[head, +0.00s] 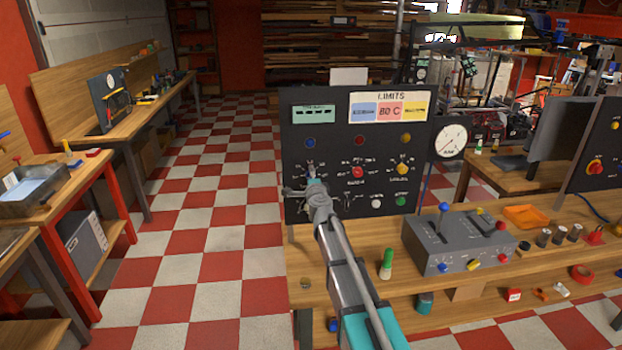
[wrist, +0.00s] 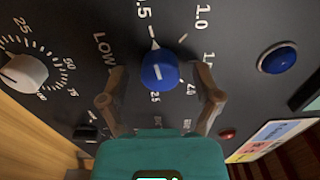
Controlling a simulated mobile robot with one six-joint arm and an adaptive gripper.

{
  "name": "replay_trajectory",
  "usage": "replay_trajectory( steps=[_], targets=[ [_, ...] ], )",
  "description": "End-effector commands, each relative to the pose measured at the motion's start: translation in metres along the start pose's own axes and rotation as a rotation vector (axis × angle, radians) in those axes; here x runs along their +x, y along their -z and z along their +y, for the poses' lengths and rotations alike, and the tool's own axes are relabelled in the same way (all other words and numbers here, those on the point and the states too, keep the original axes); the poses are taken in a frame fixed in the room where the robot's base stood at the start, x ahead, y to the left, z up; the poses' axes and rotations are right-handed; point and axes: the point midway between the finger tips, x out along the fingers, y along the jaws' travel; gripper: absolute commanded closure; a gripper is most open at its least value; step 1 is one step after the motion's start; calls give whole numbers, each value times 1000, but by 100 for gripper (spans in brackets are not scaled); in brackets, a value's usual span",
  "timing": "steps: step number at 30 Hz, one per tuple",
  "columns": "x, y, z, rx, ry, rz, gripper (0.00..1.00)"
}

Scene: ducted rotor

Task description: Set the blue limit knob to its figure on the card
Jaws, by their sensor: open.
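The blue limit knob (wrist: 159,72) sits on the black panel (wrist: 60,110) in the wrist view. A white pointer on it points toward the ".5" mark. Figures 1.0, 2.0 and 2.5 also lie around it. My gripper (wrist: 159,78) is open, with one finger on each side of the knob and a gap visible at each side. In the head view my gripper (head: 309,190) is at the panel's lower left and mostly hides the knob. The LIMITS card (head: 389,107) is at the panel's top right; its red part reads 80 C. Its blue part (head: 364,111) is too small to read.
A red knob (head: 358,172) and a yellow knob (head: 403,169) are to the right on the panel. A white knob (wrist: 25,72) and a blue button or lamp (wrist: 277,57) flank the blue knob in the wrist view. A grey control box (head: 459,240) stands on the bench.

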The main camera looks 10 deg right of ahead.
Motion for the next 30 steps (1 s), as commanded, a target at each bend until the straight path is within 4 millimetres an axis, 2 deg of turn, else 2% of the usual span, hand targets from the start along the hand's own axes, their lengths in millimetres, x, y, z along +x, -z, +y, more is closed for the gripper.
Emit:
replay_trajectory(
  steps=[8,24,30],
  targets=[
    [-24,0,0,0,0,0,18],
    [-104,0,0,0,0,0,18],
    [-117,0,0,0,-1,0,18]
  ],
)
